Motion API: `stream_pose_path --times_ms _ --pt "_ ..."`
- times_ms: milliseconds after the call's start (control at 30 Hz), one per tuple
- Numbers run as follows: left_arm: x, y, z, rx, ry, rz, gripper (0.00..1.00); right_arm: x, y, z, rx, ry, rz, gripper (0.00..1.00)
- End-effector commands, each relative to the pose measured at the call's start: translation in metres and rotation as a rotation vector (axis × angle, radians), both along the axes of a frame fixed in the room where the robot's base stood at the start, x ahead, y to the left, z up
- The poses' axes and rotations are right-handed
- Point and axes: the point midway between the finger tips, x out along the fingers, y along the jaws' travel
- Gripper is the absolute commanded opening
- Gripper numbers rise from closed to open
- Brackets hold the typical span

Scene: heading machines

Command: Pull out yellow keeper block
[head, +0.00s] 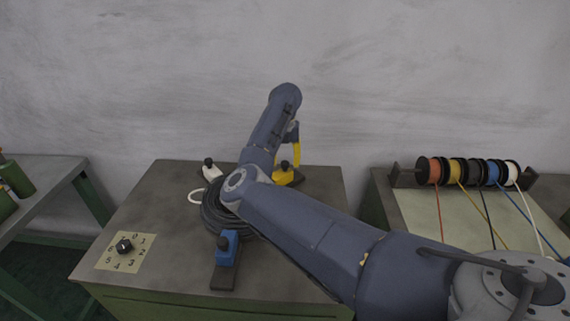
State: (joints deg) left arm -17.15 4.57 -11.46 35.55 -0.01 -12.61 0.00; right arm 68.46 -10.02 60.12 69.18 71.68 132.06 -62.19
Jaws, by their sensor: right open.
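The yellow keeper block (284,177) sits at the back right of the grey-topped bench, with a dark knob on top. It is partly hidden by my right arm. My right arm comes in from the right, bends over the bench and reaches up and back. My right gripper (294,138) points down just above the yellow block; it is open, and its fingers are mostly hidden. A narrow upright yellow strip (297,153) shows just below it; I cannot tell whether it joins the block. My left gripper is not in view.
A dark cable coil (215,217) lies mid-bench under my arm, between a white block (211,171) and a blue block (227,248). A numbered dial plate (125,250) is at front left. Wire spools (470,172) stand on the right bench.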

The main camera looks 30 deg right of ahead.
Motion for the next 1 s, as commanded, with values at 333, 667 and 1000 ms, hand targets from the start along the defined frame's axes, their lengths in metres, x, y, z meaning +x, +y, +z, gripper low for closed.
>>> stream_pose_path --times_ms 333,667,1000 --pt "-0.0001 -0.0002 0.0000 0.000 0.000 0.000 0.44 -0.0004 -0.0003 -0.0125 -0.001 0.001 0.000 0.50" --pt "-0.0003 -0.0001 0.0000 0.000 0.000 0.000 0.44 -0.0004 -0.0003 -0.0125 -0.001 0.001 0.000 0.40" --pt "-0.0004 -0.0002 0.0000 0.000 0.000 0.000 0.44 -0.0003 -0.0003 -0.0124 0.000 0.000 0.000 0.00"
